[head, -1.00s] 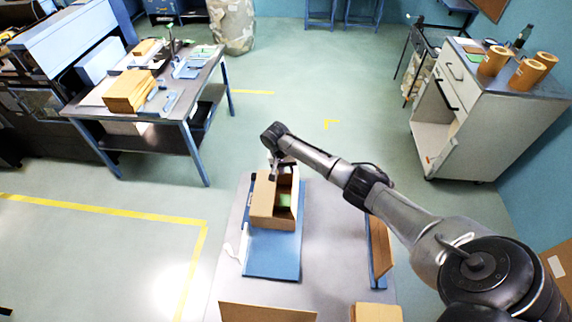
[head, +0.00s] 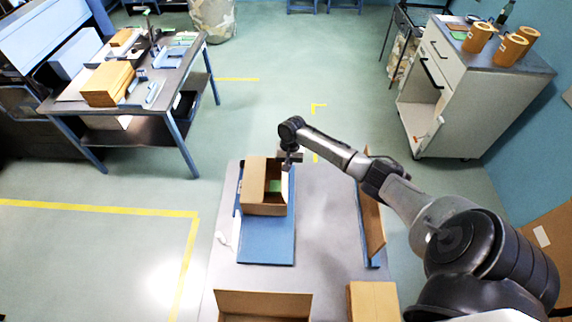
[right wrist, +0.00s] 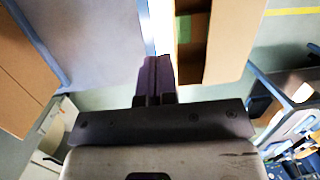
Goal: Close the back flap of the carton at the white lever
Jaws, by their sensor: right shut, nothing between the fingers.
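The brown carton (head: 264,208) stands on a blue board on the table. A brown panel (head: 252,178) covers its left part. The right part is open and shows a green thing (head: 275,186) inside. A pale strip runs along its right side. I cannot tell how the back flap stands; my arm partly hides that edge. A small white lever (head: 223,239) lies left of the board. My right gripper (head: 287,166) is at the carton's back right corner, shut and empty. In the right wrist view its fingers (right wrist: 155,75) are beside the carton (right wrist: 225,45). My left gripper is out of view.
The blue board (head: 267,245) is bare in front of the carton. A brown panel (head: 372,225) stands at the table's right. Another open box (head: 264,304) and a closed box (head: 373,300) are at the front. A bench (head: 140,70) and a cabinet (head: 470,90) stand farther off.

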